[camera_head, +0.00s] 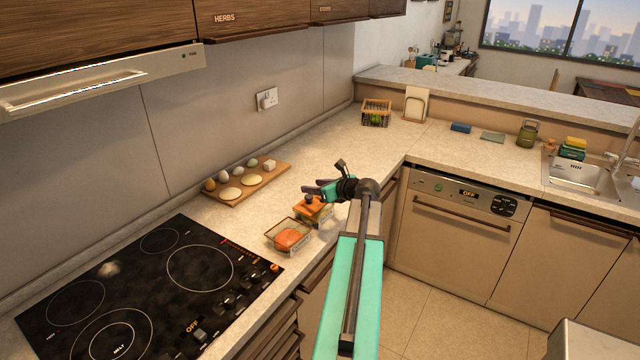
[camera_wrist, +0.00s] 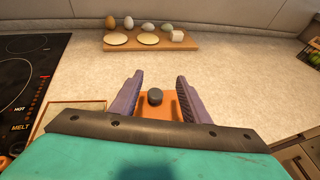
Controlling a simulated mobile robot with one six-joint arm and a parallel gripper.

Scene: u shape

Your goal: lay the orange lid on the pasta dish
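The orange lid (camera_head: 312,203) is a flat square with a dark round knob (camera_wrist: 155,97). It is on the counter right of the cooktop, on what looks like a clear, low container with yellowish contents. Beside it, nearer the cooktop, is a clear open dish (camera_head: 289,237) holding something orange-red; its rim shows at the left of the wrist view (camera_wrist: 75,106). I cannot tell for sure which holds pasta. My gripper (camera_head: 315,188) is above the lid. In the wrist view its purple fingers (camera_wrist: 160,76) are spread with the knob between them, not visibly touching it.
A wooden board (camera_head: 247,184) with eggs and pale round pieces lies against the back wall. The black cooktop (camera_head: 150,290) is at the left. A basket (camera_head: 376,112) stands in the far corner. The counter between board and basket is clear.

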